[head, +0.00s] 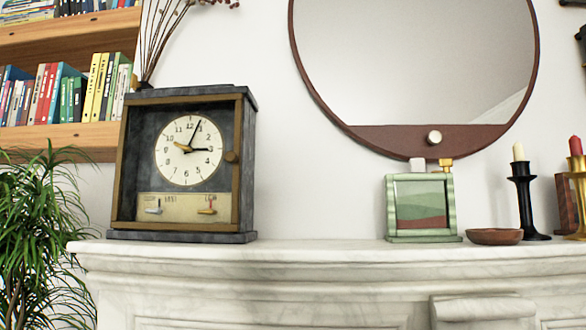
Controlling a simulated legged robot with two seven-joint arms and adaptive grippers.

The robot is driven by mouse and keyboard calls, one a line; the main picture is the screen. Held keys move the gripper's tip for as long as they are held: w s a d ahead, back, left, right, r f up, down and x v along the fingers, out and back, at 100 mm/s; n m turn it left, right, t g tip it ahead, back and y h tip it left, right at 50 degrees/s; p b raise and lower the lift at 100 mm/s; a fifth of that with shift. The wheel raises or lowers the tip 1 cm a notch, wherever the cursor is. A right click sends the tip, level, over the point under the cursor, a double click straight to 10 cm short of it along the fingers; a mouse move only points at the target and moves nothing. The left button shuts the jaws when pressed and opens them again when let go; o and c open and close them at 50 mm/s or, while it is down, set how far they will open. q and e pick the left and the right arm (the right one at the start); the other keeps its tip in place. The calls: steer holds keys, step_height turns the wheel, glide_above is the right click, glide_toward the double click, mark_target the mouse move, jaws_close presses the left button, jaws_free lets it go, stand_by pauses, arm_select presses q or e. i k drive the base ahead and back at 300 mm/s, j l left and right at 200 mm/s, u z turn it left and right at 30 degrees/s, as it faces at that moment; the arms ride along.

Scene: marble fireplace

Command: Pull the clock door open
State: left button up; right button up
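A dark grey box clock (248,165) stands upright at the left end of the marble mantel. Its front has a brown-framed door (237,195) with a small round brown knob (232,157) on the right side. The door looks shut against the body. Neither of my grippers shows in the head view.
The white marble mantel (320,258) is bare between the clock and a green picture frame (422,205). A brown dish (494,236) and candlesticks (524,200) stand farther right. A round mirror (430,60) hangs above, a plant (40,230) stands left, and bookshelves (65,137) are behind.

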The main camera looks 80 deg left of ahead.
mark_target(233, 156)
steer(key=u, duration=3.25)
